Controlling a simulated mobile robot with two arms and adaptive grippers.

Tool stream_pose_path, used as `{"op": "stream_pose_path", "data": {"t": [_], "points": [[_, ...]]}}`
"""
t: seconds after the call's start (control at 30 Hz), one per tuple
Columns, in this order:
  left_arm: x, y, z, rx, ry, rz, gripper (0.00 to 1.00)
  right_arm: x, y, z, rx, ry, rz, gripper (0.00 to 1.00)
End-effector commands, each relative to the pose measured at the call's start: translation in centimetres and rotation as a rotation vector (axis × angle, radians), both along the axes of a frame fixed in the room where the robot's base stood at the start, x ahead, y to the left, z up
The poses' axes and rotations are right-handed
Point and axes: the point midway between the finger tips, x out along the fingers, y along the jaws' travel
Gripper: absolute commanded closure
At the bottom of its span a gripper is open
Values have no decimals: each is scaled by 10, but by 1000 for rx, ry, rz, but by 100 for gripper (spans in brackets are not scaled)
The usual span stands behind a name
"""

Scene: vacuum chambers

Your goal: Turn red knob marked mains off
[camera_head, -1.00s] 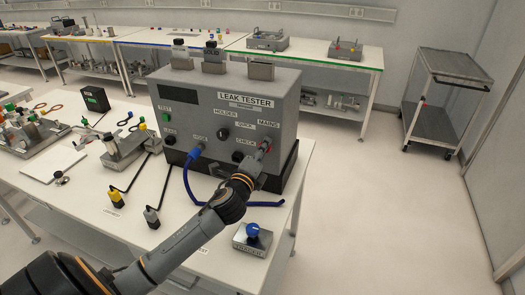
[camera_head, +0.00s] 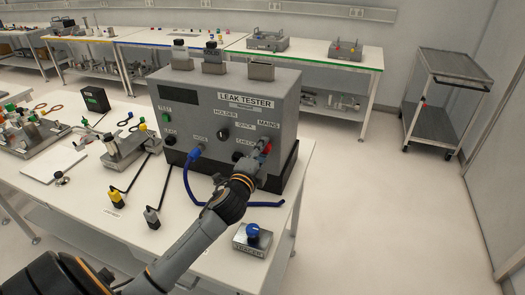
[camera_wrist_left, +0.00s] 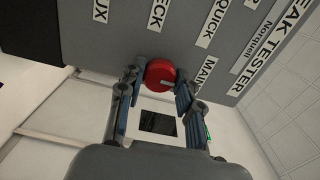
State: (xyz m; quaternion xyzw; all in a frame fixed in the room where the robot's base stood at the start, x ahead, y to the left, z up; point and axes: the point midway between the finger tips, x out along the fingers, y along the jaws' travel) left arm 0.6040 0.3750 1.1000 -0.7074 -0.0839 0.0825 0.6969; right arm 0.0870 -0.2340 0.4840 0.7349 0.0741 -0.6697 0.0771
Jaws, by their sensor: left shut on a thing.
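The red knob (camera_wrist_left: 160,73) sits on the front panel of the grey leak tester (camera_head: 284,104), by the MAINS label (camera_wrist_left: 206,70). My left gripper (camera_wrist_left: 156,82) has a finger on each side of the knob and is shut on it. In the head view, my left gripper (camera_head: 260,150) reaches the panel's right side, and the red of the knob (camera_head: 268,148) shows just beside its fingers. A pale mark shows on the knob's face in the wrist view. My right gripper is in neither view.
A blue hose (camera_head: 262,204) loops from the tester's front across the table. A small box with a blue knob (camera_head: 253,231) stands at the table's front right. Metal fixtures (camera_head: 125,148) stand left of the tester. A cart (camera_head: 440,100) stands beyond open floor.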

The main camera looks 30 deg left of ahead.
Motion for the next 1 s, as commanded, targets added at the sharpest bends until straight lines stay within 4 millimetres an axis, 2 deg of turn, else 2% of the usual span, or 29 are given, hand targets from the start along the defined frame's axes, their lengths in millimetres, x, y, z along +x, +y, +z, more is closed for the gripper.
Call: {"op": "stream_pose_path", "data": {"t": [0.17, 0.2, 0.3, 0.67, 0.77, 1.0], "points": [[0, 0, 0, -3, -2, 1, 97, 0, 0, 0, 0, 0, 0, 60], [0, 0, 0, -2, -1, 1, 62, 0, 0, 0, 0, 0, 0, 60], [0, 0, 0, -2, 0, 1, 42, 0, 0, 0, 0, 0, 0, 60], [-3, -1, 0, 0, 0, 0, 42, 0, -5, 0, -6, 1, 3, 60], [-14, -4, -1, 0, 2, 0, 42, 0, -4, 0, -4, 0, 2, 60], [-63, -15, -1, -1, 3, 0, 42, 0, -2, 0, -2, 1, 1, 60]]}}
